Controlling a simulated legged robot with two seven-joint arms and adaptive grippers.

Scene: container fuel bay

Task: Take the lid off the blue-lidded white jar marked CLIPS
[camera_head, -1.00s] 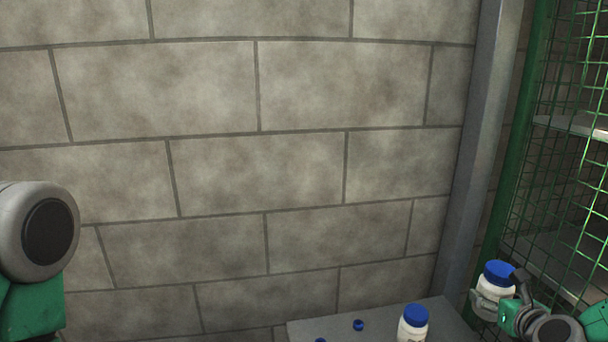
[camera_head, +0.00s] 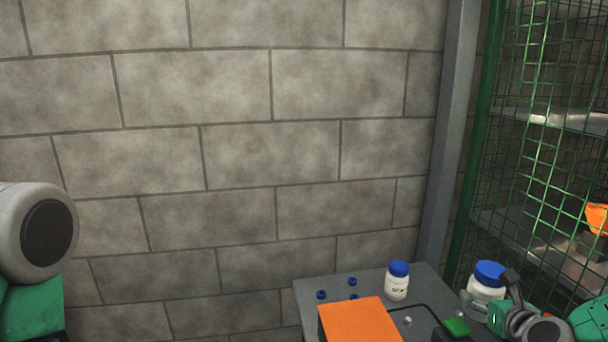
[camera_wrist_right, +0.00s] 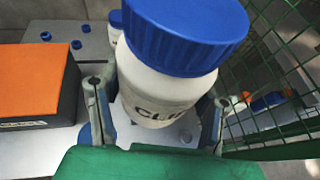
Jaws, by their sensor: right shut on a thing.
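The white jar (camera_wrist_right: 165,88) with a ribbed blue lid (camera_wrist_right: 190,32) stands large in the right wrist view, its label reading "CLI" with the end cut off. It also shows in the head view (camera_head: 483,290), at the lower right. The lid is on the jar. My right gripper (camera_wrist_right: 155,104) has a finger on each side of the jar body, below the lid, and is shut on it. The jar appears above the table, but its base is hidden behind my gripper. My left gripper is out of view; only part of my left arm shows.
A grey table (camera_head: 312,292) carries a second blue-lidded white jar (camera_head: 396,288), an orange-topped box (camera_head: 360,322) and several small blue caps (camera_head: 352,282). A green wire mesh cage (camera_head: 535,150) stands close on the right. A block wall (camera_head: 230,160) is behind.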

